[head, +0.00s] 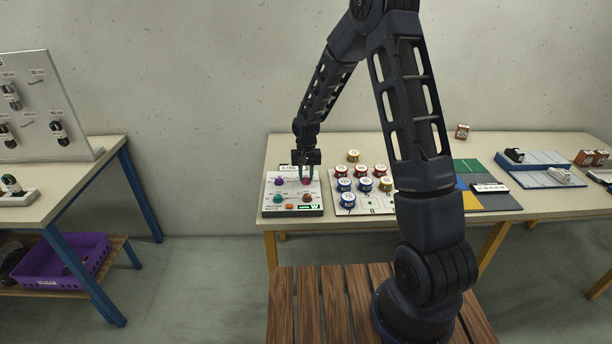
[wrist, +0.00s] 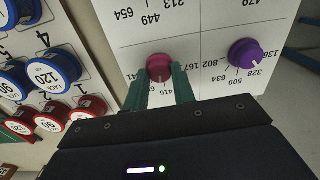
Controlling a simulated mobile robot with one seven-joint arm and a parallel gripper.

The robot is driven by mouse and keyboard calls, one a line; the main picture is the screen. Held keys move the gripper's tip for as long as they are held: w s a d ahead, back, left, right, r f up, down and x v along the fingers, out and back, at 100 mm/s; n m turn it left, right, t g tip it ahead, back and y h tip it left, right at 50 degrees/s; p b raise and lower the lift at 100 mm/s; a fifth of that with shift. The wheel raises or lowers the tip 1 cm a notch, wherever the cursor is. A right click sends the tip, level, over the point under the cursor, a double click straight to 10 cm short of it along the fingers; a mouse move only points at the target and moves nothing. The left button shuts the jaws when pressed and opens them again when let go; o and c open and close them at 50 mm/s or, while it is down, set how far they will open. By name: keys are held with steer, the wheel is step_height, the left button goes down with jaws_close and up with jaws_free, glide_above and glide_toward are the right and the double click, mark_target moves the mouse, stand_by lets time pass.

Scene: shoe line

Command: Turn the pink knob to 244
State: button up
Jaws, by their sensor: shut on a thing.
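The pink knob (wrist: 159,66) sits on a white panel with printed numbers around it. In the wrist view my gripper (wrist: 160,80) has its green fingers on either side of the knob and is shut on it. Numbers such as 802, 167 and 415 show near the knob; part of its dial is hidden by the fingers. I cannot read the knob's pointer. In the head view my gripper (head: 306,175) reaches down over the control panel (head: 270,208), hiding most of the pink knob.
A purple knob (wrist: 245,54) is beside the pink one. The panel also has green (head: 277,198) and red-brown (head: 307,198) knobs. Several blue, red and yellow round pieces stand on a board (head: 342,211) to the right. A purple crate (head: 62,262) sits on the left bench's lower shelf.

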mark_target(306, 178)
steer(key=n, duration=0.4)
steer(key=shift+n, duration=0.3)
steer(key=n, duration=0.4)
steer(key=shift+n, duration=0.3)
steer(key=o, duration=1)
step_height(306, 178, up, 11)
